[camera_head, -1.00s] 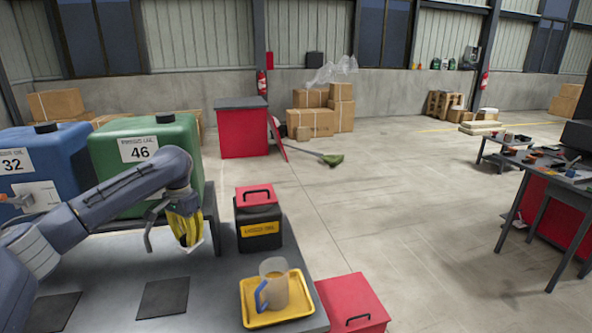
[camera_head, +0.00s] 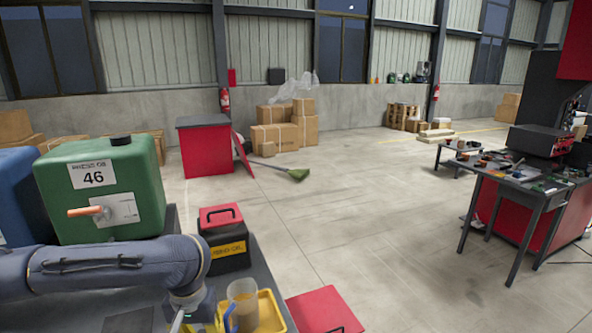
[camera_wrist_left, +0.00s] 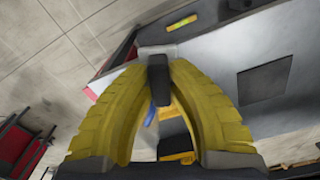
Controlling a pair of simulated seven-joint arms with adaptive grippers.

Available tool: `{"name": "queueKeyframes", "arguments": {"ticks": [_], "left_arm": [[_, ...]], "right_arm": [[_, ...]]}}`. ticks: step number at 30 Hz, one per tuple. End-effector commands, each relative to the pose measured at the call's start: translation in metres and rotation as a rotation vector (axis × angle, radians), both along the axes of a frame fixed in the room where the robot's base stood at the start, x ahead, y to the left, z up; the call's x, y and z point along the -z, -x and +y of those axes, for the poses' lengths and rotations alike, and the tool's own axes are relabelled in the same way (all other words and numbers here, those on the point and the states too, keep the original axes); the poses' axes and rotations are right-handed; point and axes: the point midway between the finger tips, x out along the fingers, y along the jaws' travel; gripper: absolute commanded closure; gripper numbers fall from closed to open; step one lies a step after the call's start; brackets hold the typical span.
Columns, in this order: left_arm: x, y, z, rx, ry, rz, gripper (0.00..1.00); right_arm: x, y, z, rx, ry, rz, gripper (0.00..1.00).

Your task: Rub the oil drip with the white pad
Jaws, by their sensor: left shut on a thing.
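My left gripper (camera_wrist_left: 160,68) has its yellow fingers shut on a small piece with a dark grip (camera_wrist_left: 158,82) and a pale, flat end (camera_wrist_left: 157,50). It looks like the white pad. In the head view the gripper is low, at the bottom edge, left of the yellow tray (camera_head: 270,318), and mostly hidden by my arm. I cannot make out the oil drip. My right gripper is not in view.
A blue tank (camera_head: 18,195) is at the far left. A red cabinet (camera_head: 322,310) is right of the bench. Open floor lies beyond.

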Motion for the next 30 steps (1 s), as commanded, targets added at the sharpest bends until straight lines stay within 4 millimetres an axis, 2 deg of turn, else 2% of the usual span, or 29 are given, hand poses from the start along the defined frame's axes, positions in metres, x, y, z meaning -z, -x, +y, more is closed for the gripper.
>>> {"name": "queueKeyframes", "arguments": {"ticks": [3, 6, 10, 15, 20, 23, 30], "left_arm": [[0.002, 0.017, -0.002, 0.048, 0.0, 0.0, 1.0], [0.003, 0.024, -0.001, 0.073, 0.0, -0.002, 1.0], [0.001, 0.022, -0.001, 0.074, 0.0, -0.002, 1.0], [0.011, 0.026, 0.0, 0.061, 0.0, 0.002, 1.0], [0.023, -0.004, 0.011, -0.048, -0.001, 0.001, 1.0], [0.032, -0.031, 0.024, -0.142, -0.001, 0.001, 1.0], [0.054, -0.101, 0.077, -0.396, -0.001, 0.002, 1.0]], "right_arm": [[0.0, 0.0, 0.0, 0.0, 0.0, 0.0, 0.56], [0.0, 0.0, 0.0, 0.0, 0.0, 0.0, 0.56], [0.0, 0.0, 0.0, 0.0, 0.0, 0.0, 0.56], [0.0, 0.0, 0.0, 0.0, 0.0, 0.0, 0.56], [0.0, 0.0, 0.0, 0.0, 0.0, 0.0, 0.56], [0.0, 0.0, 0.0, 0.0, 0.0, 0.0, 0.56], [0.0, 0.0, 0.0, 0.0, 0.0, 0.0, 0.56]]}}
